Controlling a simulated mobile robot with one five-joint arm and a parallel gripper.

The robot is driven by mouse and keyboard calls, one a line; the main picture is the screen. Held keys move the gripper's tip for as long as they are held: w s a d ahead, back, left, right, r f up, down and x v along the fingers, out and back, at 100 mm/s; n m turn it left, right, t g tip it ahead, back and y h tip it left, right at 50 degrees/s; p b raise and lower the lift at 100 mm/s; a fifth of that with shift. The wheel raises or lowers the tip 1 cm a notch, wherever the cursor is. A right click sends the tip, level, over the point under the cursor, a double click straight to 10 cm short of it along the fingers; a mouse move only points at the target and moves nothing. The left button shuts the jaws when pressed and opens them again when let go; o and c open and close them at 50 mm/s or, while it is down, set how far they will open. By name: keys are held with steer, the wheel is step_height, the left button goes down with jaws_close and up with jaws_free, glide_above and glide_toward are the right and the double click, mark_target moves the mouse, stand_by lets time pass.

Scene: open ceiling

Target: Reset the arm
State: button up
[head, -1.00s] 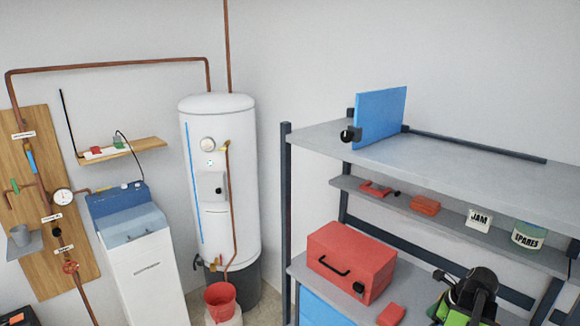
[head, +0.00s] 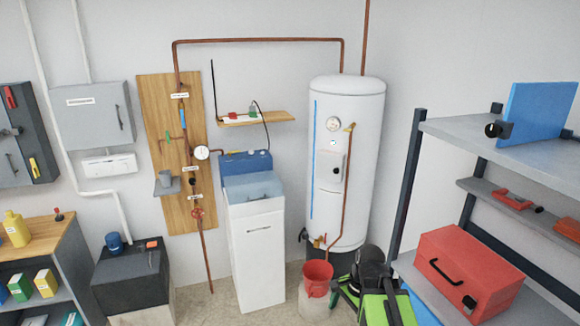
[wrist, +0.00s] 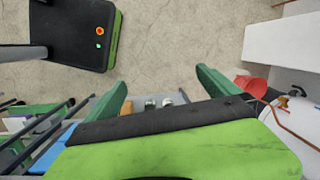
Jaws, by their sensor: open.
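My arm, black and bright green, shows at the bottom of the head view, folded in front of the shelf unit. In the wrist view the two green fingers of my gripper (wrist: 158,78) are spread apart with nothing between them, over pale floor. The wrist view also shows my own black and green base at the upper left.
A red bucket (head: 317,276) stands before the white water tank (head: 345,180). A grey shelf unit (head: 470,135) with a red toolbox (head: 462,270) is close on the right. A white cabinet sink (head: 257,250) stands left of the bucket. Bare floor (head: 215,295) shows at bottom centre.

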steer(key=n, duration=0.4)
steer(key=s+a+n+h, duration=0.1)
steer(key=n, duration=0.7)
steer(key=shift+s+a+f+h, duration=0.15)
steer(key=shift+s+f+h, duration=0.15)
steer(key=shift+h, duration=0.1)
